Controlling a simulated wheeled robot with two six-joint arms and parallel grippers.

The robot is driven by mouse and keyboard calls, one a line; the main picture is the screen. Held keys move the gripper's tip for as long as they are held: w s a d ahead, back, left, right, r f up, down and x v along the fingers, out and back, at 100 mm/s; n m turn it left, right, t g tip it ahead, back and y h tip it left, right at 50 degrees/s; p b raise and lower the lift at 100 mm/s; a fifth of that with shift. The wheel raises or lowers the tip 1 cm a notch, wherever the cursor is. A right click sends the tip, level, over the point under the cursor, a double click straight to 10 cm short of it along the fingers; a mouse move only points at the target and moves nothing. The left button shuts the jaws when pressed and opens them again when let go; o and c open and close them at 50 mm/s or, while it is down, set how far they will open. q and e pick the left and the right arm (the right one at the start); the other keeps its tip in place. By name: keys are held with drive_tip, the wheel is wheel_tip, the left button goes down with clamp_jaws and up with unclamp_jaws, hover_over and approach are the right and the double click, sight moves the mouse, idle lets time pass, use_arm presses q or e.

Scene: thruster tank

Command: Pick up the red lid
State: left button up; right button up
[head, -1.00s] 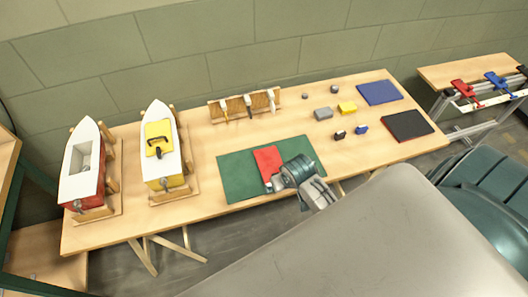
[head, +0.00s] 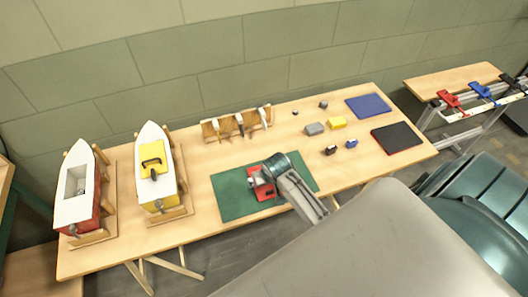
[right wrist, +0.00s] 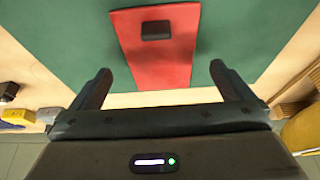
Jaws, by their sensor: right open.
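The red lid (right wrist: 155,62) lies flat on the green mat (right wrist: 235,35), with a small dark block-shaped handle (right wrist: 156,30) on top. In the head view the red lid (head: 265,193) is partly hidden by my right arm. My right gripper (right wrist: 155,85) is open, its two fingers apart on either side of the lid's near end, with nothing between them gripped. In the head view my right gripper (head: 258,179) is over the lid. My left gripper is not in view.
Two boat hulls, one red and white (head: 75,210) and one with a yellow lid (head: 152,157), stand in cradles at the left. A tool rack (head: 237,125) stands at the back. Grey (head: 314,128) and yellow (head: 337,122) blocks, a blue mat (head: 367,105) and a black mat (head: 397,138) lie to the right.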

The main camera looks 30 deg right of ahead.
drive_tip(key=x, duration=0.2)
drive_tip(key=p+x, duration=0.1)
drive_tip(key=shift+w+d+f+p, duration=0.2)
drive_tip(key=shift+w+p, duration=0.1)
drive_tip(key=shift+w, duration=0.15)
drive_tip(key=shift+w+f, duration=0.1)
drive_tip(key=shift+f, duration=0.25)
drive_tip(key=c, duration=0.9)
